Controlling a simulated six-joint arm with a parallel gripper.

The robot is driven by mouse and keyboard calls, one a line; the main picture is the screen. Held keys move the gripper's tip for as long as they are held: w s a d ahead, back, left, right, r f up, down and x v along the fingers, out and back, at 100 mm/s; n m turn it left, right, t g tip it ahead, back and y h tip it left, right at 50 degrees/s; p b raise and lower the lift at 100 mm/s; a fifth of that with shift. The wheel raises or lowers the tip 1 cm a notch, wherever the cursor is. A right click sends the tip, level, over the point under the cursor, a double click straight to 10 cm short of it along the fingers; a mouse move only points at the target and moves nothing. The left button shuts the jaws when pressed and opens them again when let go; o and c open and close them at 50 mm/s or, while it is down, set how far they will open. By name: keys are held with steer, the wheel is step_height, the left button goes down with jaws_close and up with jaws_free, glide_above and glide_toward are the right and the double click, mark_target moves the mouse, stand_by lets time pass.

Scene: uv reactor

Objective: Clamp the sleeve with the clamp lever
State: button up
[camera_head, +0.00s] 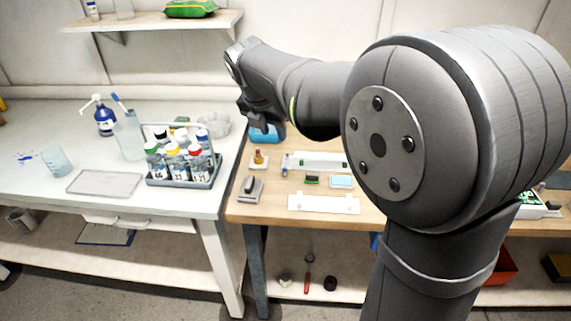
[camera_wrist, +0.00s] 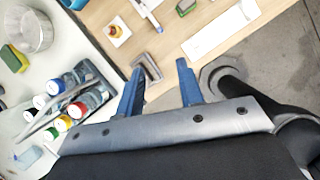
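My gripper (camera_wrist: 160,70) has two blue fingers spread apart with nothing between them. In the head view, its end hangs above the left part of the wooden bench. A small grey block with a dark upper part (camera_head: 250,188) lies near the bench's left front edge; I cannot tell for sure whether it is the clamp lever. It also shows in the wrist view (camera_wrist: 148,68), just beyond the left fingertip. A long pale, clear-looking fixture (camera_head: 318,161) with a blue end lies farther back; part of it shows in the wrist view (camera_wrist: 146,12). I cannot make out the sleeve for sure.
A small amber bottle (camera_head: 258,157) stands on a pad behind the grey block. A white strip (camera_head: 323,203) lies along the front edge. A caddy of capped bottles (camera_head: 182,183) stands on the white table to the left. My own arm covers the bench's right side.

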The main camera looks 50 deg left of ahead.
mark_target(285, 167)
steer(key=x, duration=1.7)
steer(key=shift+a+f, duration=0.1)
steer(key=shift+f, duration=0.2)
steer(key=shift+c, duration=0.2)
jaws_close()
